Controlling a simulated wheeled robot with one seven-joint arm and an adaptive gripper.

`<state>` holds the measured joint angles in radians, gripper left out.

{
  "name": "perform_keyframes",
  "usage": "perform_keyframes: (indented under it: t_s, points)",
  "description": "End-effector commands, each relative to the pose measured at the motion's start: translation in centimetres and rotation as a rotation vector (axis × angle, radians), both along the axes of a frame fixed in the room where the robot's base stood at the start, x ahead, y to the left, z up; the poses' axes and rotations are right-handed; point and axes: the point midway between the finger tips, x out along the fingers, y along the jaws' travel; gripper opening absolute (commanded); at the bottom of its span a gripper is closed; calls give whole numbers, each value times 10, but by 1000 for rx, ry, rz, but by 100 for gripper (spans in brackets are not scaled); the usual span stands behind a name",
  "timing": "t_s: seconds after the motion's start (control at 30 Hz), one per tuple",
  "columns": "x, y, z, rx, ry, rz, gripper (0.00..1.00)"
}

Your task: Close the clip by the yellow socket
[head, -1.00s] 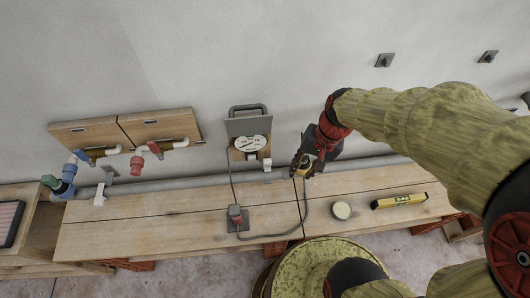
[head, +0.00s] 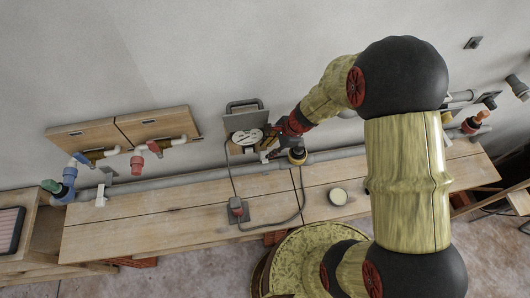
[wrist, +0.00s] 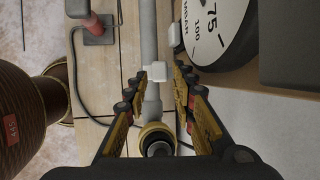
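The yellow socket (head: 297,156) sits at the pipe below the wall, just right of my gripper; in the wrist view its yellow ring and dark mouth (wrist: 157,137) show low between my fingers. A white clip (wrist: 157,71) is on the grey pipe (wrist: 150,35), beyond the socket. My gripper (wrist: 154,80) is open, its two fingers either side of the pipe and clip, with no clear contact. In the head view my gripper (head: 268,148) largely hides the clip. I cannot tell whether the clip is open or shut.
A round dial gauge (head: 247,137) on a grey-handled panel stands close to my gripper. A red-and-grey plug (head: 236,207) with a dark cable (head: 302,200) lies on the wooden bench (head: 150,222). A round white-topped can (head: 338,196) is at right. The bench's left part is mostly clear.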

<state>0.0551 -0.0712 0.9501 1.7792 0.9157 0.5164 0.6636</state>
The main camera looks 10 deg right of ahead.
Motion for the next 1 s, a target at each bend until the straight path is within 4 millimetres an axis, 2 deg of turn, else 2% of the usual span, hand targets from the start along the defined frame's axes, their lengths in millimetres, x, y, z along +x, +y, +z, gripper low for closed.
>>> perform_keyframes:
  t_s: [0.1, 0.23, 0.63, 1.0]
  points:
    - [2, 7, -18, 0, 1, 3, 26]
    - [5, 13, -30, 0, 1, 3, 26]
    - [6, 16, -36, 0, -1, 3, 26]
    - [6, 15, -36, 0, -1, 3, 5]
